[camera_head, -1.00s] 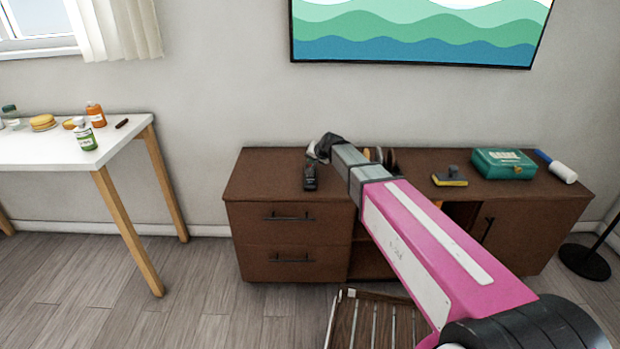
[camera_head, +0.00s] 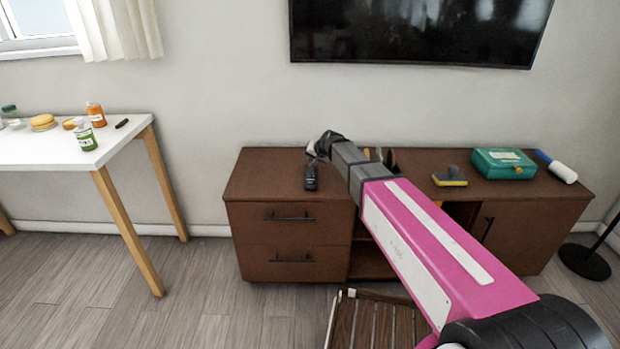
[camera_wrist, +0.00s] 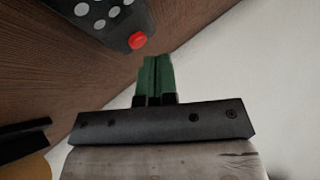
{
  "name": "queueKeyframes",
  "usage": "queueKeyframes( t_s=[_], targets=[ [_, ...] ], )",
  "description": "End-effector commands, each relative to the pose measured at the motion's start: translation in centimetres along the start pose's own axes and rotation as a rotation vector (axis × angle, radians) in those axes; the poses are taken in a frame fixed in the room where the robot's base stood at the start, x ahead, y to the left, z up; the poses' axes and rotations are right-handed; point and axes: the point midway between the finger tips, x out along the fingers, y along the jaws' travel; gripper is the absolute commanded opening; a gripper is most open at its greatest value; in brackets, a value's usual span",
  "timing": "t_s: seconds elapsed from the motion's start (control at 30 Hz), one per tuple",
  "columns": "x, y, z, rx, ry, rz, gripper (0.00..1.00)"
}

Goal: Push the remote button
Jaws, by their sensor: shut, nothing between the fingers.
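The black remote (camera_head: 310,178) lies on the left part of the brown cabinet top. In the wrist view the remote (camera_wrist: 112,18) shows at the top left, with several grey buttons and a red button (camera_wrist: 138,40) at its near end. My gripper (camera_head: 314,152) is just behind the remote in the head view. In the wrist view its green fingers (camera_wrist: 156,60) are together and empty, a little right of and below the red button. A gap shows between the fingertips and the button. The wall screen (camera_head: 415,32) is dark.
The brown cabinet (camera_head: 255,182) also carries a yellow-and-grey sponge (camera_head: 450,178), a teal box (camera_head: 503,163) and a white roller (camera_head: 562,172) to the right. A white table (camera_head: 40,150) with bottles and food stands at the left. A slatted wooden piece (camera_head: 375,322) stands in front.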

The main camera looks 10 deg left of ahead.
Motion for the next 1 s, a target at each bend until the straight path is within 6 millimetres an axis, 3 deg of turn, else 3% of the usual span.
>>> queueKeyframes(
  t_s=[0.27, 1.0],
  targets=[
    [-0.3, -0.2, -0.2, 0.000, 0.001, 0.000, 0.00],
    [-4.2, -3.1, -3.1, -0.001, 0.001, 0.000, 0.00]
  ],
)
